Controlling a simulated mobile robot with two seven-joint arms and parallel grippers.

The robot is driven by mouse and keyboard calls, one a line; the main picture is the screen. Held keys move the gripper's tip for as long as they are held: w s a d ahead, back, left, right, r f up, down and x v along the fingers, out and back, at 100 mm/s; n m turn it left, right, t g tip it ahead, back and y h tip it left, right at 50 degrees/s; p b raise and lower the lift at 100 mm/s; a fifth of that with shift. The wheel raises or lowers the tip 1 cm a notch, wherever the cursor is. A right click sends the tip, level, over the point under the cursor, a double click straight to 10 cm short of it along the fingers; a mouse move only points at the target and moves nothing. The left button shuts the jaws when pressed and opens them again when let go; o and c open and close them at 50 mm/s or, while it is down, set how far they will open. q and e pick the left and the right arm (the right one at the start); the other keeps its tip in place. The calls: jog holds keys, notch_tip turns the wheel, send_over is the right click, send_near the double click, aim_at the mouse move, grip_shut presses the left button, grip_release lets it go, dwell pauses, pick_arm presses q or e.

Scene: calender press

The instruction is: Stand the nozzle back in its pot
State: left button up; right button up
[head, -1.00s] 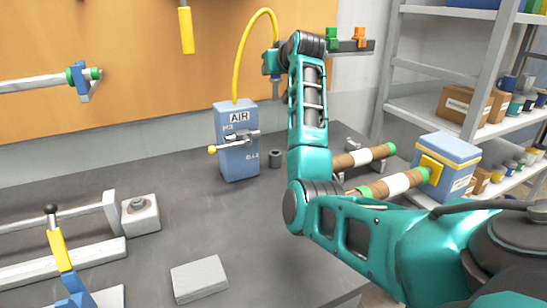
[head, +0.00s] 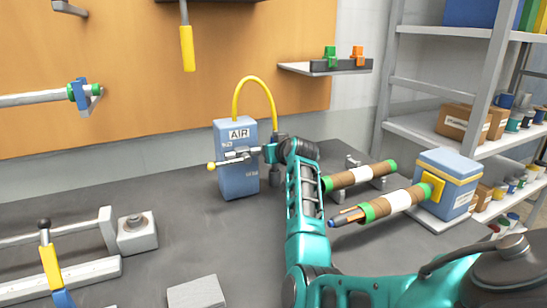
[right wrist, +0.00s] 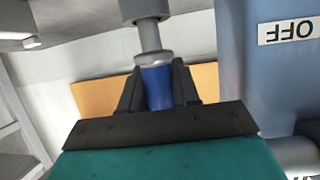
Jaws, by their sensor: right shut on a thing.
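The nozzle (head: 279,138) hangs upright at the end of the yellow hose (head: 239,84), beside the blue AIR box (head: 237,185). My right gripper (head: 271,153) is shut on it. In the right wrist view, the nozzle's blue body (right wrist: 157,88) sits between the dark fingers of the right gripper (right wrist: 158,92). Its thin grey stem points toward a wider grey cylinder, the pot (right wrist: 144,9). The small dark pot (head: 275,179) stands on the bench under the nozzle, partly hidden by my arm. I cannot tell how far the tip is inside. My left gripper is out of view.
The AIR box with its valve lever (head: 228,160) stands close on the left of my gripper. Two rollers (head: 362,174) with green ends lie to the right of my forearm. A grey block (head: 197,293) lies at the front.

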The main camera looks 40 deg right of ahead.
jog(key=shift+f, duration=0.6)
jog(key=shift+f, duration=0.15)
jog(key=o, duration=0.9)
